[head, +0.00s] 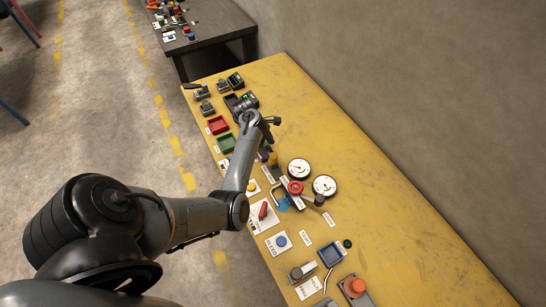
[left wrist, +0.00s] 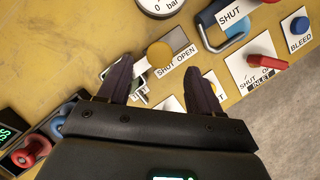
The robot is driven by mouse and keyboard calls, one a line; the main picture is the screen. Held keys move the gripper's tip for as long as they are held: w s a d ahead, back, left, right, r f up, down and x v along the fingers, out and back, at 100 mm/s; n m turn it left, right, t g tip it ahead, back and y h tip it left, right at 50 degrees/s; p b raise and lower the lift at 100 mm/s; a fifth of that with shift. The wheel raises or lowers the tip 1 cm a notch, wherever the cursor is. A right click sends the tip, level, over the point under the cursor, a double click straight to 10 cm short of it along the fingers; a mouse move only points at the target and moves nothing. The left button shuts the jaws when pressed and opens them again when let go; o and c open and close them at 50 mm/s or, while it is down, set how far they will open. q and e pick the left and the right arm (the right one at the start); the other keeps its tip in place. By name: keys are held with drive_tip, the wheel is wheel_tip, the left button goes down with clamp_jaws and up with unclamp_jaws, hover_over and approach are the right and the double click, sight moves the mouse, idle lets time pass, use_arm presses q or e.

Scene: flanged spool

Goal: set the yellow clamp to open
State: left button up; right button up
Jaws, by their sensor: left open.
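The yellow clamp shows in the left wrist view as a round yellow end (left wrist: 160,53) on a pale bar, beside a label reading SHUT and OPEN. In the head view its yellow part (head: 272,160) stands just beyond my left gripper, short of the gauges. My left gripper (left wrist: 158,66) is open and empty. Its fingertips are on either side of the bar in the wrist picture; I cannot tell the height gap or any contact. The gripper (head: 266,150) is partly hidden by its own wrist in the head view. My right gripper is not in view.
Two round gauges (head: 312,177) stand beyond the clamp. A blue handle (left wrist: 236,38), a red lever (left wrist: 266,62) and a blue BLEED button (left wrist: 298,25) are close by. Red (head: 218,125) and green trays lie farther up the yellow table. The table's wall side is clear.

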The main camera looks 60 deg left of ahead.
sight(273, 156)
use_arm(q)
drive_tip(key=shift+b+x, duration=0.45)
drive_tip(key=shift+x, duration=2.75)
clamp_jaws()
